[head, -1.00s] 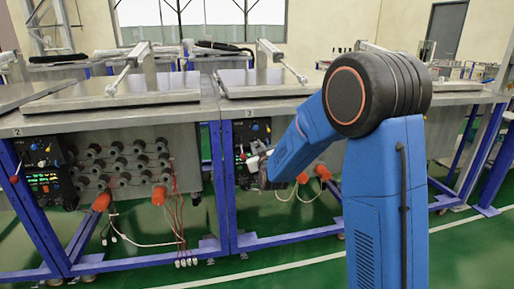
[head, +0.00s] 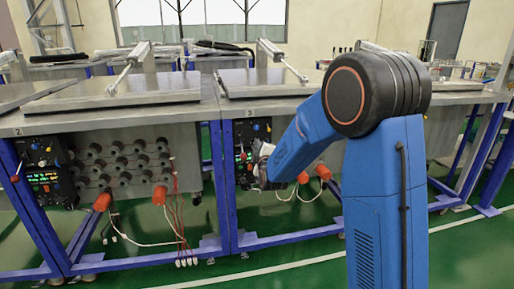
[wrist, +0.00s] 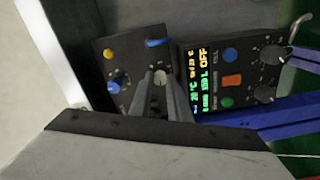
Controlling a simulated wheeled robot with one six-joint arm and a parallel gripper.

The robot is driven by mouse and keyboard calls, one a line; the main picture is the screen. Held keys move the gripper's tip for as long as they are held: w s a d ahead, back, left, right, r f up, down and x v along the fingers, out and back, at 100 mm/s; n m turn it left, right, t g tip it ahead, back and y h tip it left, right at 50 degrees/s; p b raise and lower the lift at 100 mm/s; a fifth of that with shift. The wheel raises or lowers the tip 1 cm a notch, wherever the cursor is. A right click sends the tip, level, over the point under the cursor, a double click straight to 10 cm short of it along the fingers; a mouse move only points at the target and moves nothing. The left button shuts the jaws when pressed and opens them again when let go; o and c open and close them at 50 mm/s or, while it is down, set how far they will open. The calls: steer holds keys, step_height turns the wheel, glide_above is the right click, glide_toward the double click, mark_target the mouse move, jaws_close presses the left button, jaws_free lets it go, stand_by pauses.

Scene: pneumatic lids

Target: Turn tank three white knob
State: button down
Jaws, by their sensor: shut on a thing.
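Tank three's control panel (head: 240,133) is on the blue frame under the plate marked 3, partly hidden by my arm in the head view. In the wrist view the panel (wrist: 108,58) appears turned sideways. The white knob (wrist: 160,77) shows between my gripper's fingertips. My gripper (wrist: 159,88) is shut on it, with the fingers reaching up from the bottom of the picture. In the head view my gripper (head: 262,165) is at the panel, and its fingertips are hard to make out there.
A blue knob (wrist: 114,86), a yellow button (wrist: 108,53) and a blue lever (wrist: 155,43) lie close by. A display unit (wrist: 205,75) with black knobs stands beside them. Tank two's panel (head: 44,165) is at left. Green floor in front is clear.

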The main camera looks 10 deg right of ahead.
steer(key=shift+f+n, duration=0.1)
steer(key=shift+n, duration=1.1)
steer(key=c, duration=1.7)
jaws_free()
steer(key=shift+o, duration=0.2)
steer(key=s, duration=1.7)
steer(key=shift+s, duration=0.25)
